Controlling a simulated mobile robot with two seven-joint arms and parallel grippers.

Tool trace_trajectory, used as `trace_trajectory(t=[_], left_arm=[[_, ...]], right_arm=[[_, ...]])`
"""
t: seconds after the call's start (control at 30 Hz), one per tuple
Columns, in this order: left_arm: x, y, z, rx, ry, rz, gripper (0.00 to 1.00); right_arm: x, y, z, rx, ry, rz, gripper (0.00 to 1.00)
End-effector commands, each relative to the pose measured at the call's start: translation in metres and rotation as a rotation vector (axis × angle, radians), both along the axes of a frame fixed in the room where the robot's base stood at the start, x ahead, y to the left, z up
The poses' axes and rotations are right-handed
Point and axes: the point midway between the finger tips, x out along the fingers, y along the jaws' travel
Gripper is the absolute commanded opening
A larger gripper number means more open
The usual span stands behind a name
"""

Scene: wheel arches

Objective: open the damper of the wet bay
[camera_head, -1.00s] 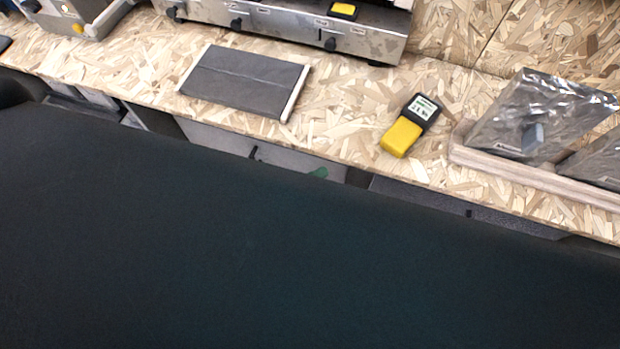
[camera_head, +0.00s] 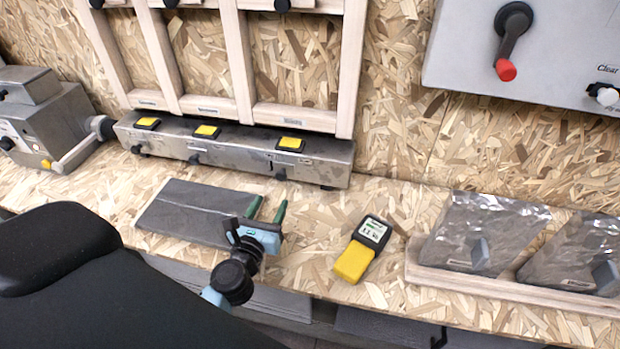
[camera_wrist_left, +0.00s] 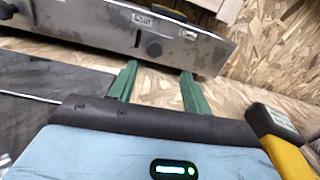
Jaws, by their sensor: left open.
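A steel box (camera_head: 225,158) stands against the back wall under a wooden frame of upright bays. Its front carries black knobs, one (camera_head: 279,173) below the right yellow display (camera_head: 290,144), another (camera_head: 195,159) below the middle one. Small labels sit by them; I cannot read which bay is wet. My left gripper (camera_head: 268,210) is open and empty, its green fingers pointing toward the box, short of its front. In the left wrist view a black knob (camera_wrist_left: 153,47) and a label (camera_wrist_left: 141,18) show just beyond the fingertips (camera_wrist_left: 158,75). My right gripper is out of view.
A dark grey mat (camera_head: 190,212) lies left of the gripper on the chipboard bench. A yellow-and-black meter (camera_head: 360,250) lies to its right. A wooden rack (camera_head: 480,283) with shiny pouches stands at right. A grey wall panel (camera_head: 550,55) with a red-tipped lever hangs above.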

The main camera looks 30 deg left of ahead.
Motion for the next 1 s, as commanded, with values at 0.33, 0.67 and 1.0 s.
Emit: trace_trajectory(t=[0.33, 0.67, 1.0], left_arm=[[0.005, 0.014, -0.002, -0.092, -0.009, 0.045, 0.49], [0.047, 0.023, -0.001, -0.089, -0.009, 0.043, 0.49], [0.077, 0.030, -0.002, -0.090, -0.008, 0.042, 0.49]], right_arm=[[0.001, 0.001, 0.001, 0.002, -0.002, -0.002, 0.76], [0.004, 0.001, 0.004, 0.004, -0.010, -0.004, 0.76], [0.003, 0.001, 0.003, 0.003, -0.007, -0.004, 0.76]])
